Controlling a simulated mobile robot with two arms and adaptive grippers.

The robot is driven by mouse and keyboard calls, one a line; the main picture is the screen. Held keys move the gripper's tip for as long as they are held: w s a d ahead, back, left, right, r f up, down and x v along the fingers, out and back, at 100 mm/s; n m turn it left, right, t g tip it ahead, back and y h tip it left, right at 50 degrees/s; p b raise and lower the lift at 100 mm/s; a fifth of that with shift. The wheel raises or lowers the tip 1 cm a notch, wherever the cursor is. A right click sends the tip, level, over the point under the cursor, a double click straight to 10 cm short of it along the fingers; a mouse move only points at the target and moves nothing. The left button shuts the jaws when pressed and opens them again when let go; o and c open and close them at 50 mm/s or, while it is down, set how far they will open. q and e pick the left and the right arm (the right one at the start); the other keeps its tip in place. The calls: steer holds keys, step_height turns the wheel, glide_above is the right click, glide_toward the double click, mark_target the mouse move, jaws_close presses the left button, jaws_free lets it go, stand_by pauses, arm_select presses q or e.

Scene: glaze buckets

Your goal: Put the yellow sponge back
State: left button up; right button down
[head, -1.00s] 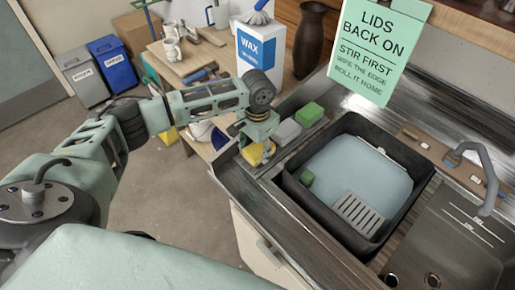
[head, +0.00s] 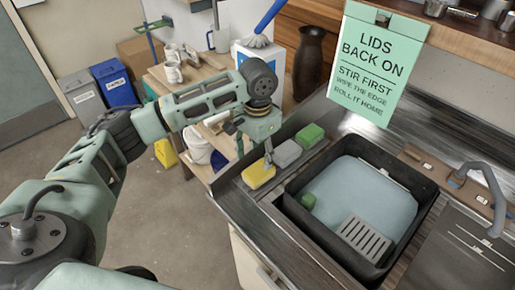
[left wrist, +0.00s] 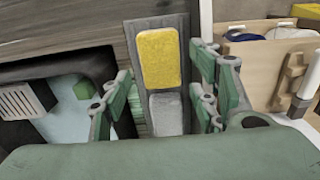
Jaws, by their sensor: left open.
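The yellow sponge (head: 259,174) lies flat at the near-left end of a dark strip tray (head: 229,179), in line with a grey sponge (head: 287,153) and a green sponge (head: 310,135). My left gripper (head: 256,146) is just above and behind the yellow sponge, apart from it, with its fingers spread and nothing between them. In the left wrist view, the yellow sponge (left wrist: 159,58) lies on the tray beyond the grey sponge (left wrist: 166,114), between the open fingers. My right gripper is out of view.
A faucet (head: 483,172) is at the far right. A green sign (head: 375,62) hangs behind. A wooden table with cups and a wax box is at the back.

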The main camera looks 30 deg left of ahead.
mark_target(257, 170)
arm_select(q)
step_height(257, 170, up, 4)
steer(key=shift+r+b, duration=0.1)
steer(key=shift+b, duration=0.2)
stand_by(0.4)
